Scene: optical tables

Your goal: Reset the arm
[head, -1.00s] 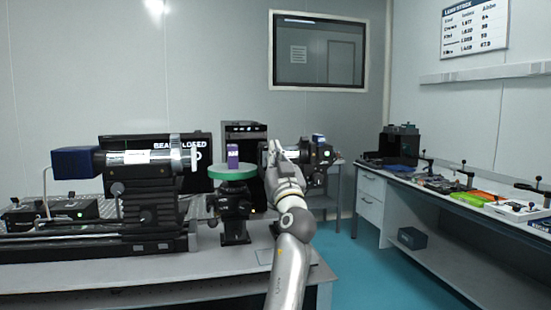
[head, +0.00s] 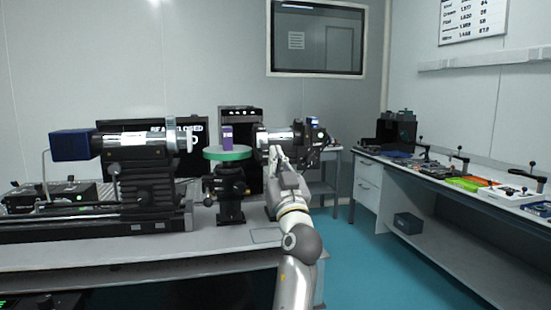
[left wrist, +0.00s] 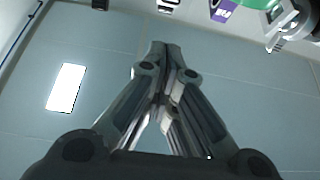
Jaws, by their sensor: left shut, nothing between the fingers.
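My left arm rises from the bottom of the head view. Its gripper (head: 274,152) is shut and empty, in front of the silver-and-black optical unit (head: 278,136). It is to the right of the green round platform (head: 224,155) and apart from the small purple box (head: 227,138) standing on it. In the left wrist view the fingers (left wrist: 160,48) meet at their tips with nothing between them. The purple box (left wrist: 222,12) shows at the top edge there. My right gripper is not in view.
A blue-ended cylinder (head: 75,146) on a black mount is at the left of the near table (head: 110,255). A side bench (head: 440,220) along the right wall holds trays and tools. Blue floor (head: 365,270) lies clear between them.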

